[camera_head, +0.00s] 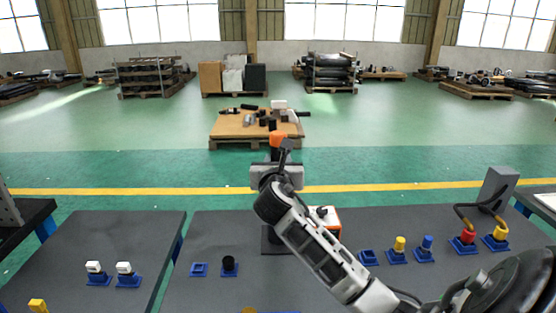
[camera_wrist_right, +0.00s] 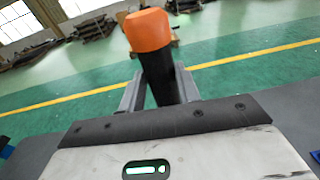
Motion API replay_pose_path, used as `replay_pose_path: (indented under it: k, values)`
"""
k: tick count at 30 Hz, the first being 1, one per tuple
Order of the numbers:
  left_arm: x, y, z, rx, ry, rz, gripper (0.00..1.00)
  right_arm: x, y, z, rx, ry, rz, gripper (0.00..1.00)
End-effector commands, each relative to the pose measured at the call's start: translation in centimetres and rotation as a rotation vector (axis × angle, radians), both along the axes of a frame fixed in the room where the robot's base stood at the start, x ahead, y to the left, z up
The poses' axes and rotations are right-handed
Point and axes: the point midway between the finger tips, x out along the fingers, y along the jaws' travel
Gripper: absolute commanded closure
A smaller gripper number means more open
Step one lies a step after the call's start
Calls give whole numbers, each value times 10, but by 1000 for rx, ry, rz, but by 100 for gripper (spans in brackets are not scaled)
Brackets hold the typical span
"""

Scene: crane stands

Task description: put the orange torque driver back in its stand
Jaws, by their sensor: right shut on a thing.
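The orange torque driver has an orange cap (camera_head: 278,139) above a black body. My right gripper (camera_head: 276,165) is shut on the black body and holds the driver roughly upright above the dark table. In the right wrist view the orange cap (camera_wrist_right: 148,30) stands above the fingers, and the black body runs down between them. The driver's lower end is hidden by my gripper and wrist. A dark stand-like piece (camera_head: 271,243) is on the table below, partly covered by my right arm; I cannot tell for sure that it is the driver's stand. My left gripper is not in view.
An orange-and-white box (camera_head: 326,216) stands behind my right forearm. Blue holders with yellow and blue pegs (camera_head: 398,245) are to the right, near a grey block (camera_head: 497,188) with cabled red and yellow plugs. An empty blue holder (camera_head: 198,270) is at left.

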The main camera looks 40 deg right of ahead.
Motion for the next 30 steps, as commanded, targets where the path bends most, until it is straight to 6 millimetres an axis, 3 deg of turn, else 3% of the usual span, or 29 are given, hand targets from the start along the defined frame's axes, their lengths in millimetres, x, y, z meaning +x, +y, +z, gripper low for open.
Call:
replay_pose_path:
  k: [30]
  values:
    - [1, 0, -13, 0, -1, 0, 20, 0, -1, -32, -5, -9, 0, 100]
